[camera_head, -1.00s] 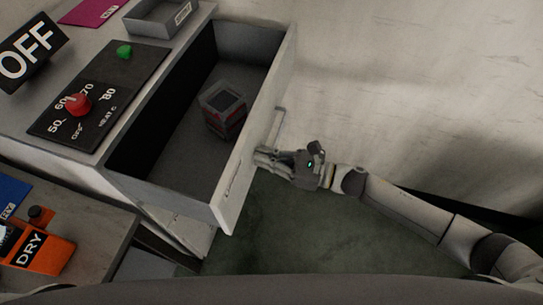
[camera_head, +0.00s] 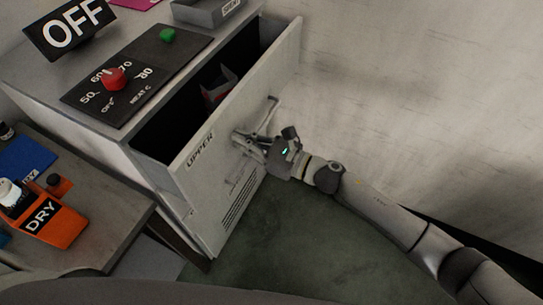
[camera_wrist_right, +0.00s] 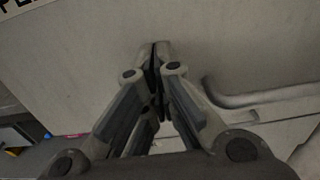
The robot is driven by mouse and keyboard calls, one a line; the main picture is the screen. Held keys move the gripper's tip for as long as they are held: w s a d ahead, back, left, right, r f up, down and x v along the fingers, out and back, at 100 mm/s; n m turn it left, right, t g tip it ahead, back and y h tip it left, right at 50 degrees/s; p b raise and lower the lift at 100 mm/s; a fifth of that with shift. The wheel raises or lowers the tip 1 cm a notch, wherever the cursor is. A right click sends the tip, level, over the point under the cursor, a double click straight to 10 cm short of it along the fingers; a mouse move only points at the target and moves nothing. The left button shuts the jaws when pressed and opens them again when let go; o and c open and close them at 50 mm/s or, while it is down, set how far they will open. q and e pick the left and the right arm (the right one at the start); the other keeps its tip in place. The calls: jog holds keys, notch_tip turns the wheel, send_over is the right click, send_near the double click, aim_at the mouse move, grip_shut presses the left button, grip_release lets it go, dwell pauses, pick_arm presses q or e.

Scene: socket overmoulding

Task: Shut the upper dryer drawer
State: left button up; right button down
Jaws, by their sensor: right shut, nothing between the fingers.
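The upper dryer drawer (camera_head: 196,146), with a white front labelled "UPPER", stands partly open from the dryer cabinet. A red and grey block (camera_head: 217,88) lies inside, partly hidden by the drawer front. My right gripper (camera_head: 238,136) is shut and empty, its fingertips at the outer face of the drawer front. In the right wrist view the closed fingertips (camera_wrist_right: 155,48) meet the pale front, left of the bar handle (camera_wrist_right: 255,97). My left gripper is not in view.
The cabinet top carries a black control panel (camera_head: 140,70) with a red knob (camera_head: 115,78) and a green knob (camera_head: 167,35), an "OFF" sign (camera_head: 70,30) and a grey tray (camera_head: 205,12). A side table (camera_head: 105,210) holds an orange "DRY" item (camera_head: 50,222). A wall stands at right.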

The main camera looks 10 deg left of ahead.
jog(key=b+x, duration=0.4)
jog(key=x, duration=0.7)
jog(key=shift+w+a+f, duration=0.1)
jog(key=shift+a+f, duration=0.1)
jog(key=shift+a, duration=0.05)
jog(key=shift+w+a+b, duration=0.1)
jog(key=shift+a+b, duration=0.2)
jog(key=shift+r, duration=0.35)
